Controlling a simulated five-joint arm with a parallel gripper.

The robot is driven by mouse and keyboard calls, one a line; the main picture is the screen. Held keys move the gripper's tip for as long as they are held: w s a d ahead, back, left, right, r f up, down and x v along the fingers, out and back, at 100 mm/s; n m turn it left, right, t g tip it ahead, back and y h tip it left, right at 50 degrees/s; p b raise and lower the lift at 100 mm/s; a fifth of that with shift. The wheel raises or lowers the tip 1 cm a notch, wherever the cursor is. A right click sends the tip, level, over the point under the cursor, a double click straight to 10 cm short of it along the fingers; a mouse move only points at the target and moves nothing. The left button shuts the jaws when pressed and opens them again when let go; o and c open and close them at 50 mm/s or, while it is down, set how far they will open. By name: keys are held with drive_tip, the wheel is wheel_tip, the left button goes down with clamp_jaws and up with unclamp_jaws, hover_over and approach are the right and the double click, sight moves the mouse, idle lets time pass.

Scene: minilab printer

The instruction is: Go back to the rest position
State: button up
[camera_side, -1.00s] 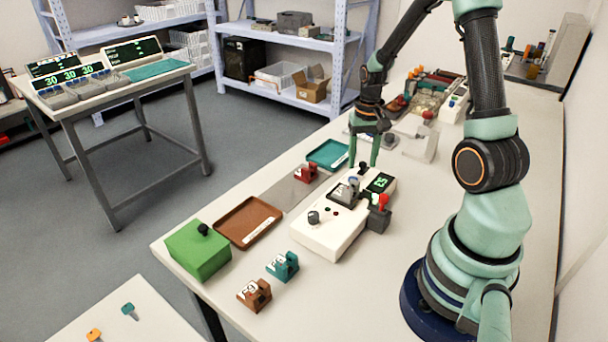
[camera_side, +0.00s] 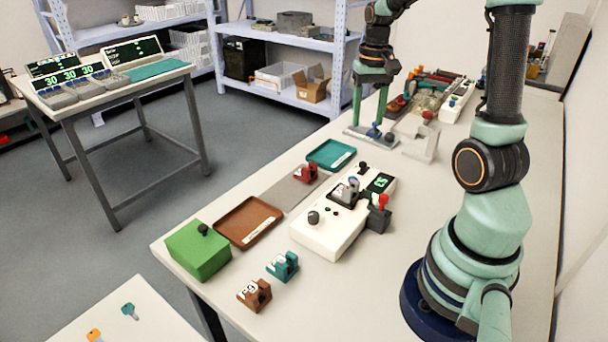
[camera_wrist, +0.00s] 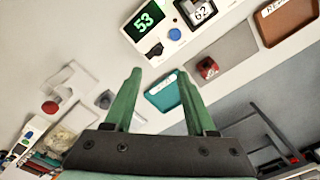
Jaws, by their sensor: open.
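My gripper (camera_side: 373,107) has two green fingers. In the side view it hangs above the far half of the white table, with its fingers pointing down. In the wrist view my gripper (camera_wrist: 160,95) is open, with a wide gap between the fingers and nothing between them. In the side view the fingertips appear near a grey plate with a blue knob (camera_side: 374,132); I cannot tell how high above it they are. A white machine (camera_side: 325,231) with a green display stands nearer on the table, apart from my gripper.
A teal tray (camera_side: 331,154), a brown tray (camera_side: 247,221) and a green box (camera_side: 199,250) line the table's left side. A red block (camera_side: 306,174) sits on a grey plate. Teal (camera_side: 283,266) and brown (camera_side: 254,295) blocks lie in front. A white bracket (camera_side: 421,142) stands right of my gripper.

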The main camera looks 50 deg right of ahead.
drive_tip(key=s+a+r+n+t, duration=0.1)
drive_tip(key=a+r+n+t, duration=0.1)
drive_tip(key=a, duration=0.8)
drive_tip(key=s+a+r+n+t, duration=0.1)
drive_tip(key=a+r+n+t, duration=0.2)
drive_tip(key=a, duration=0.8)
wheel_tip(320, 180, up, 2)
drive_tip(key=n, duration=0.4)
drive_tip(key=shift+a+t, duration=0.3)
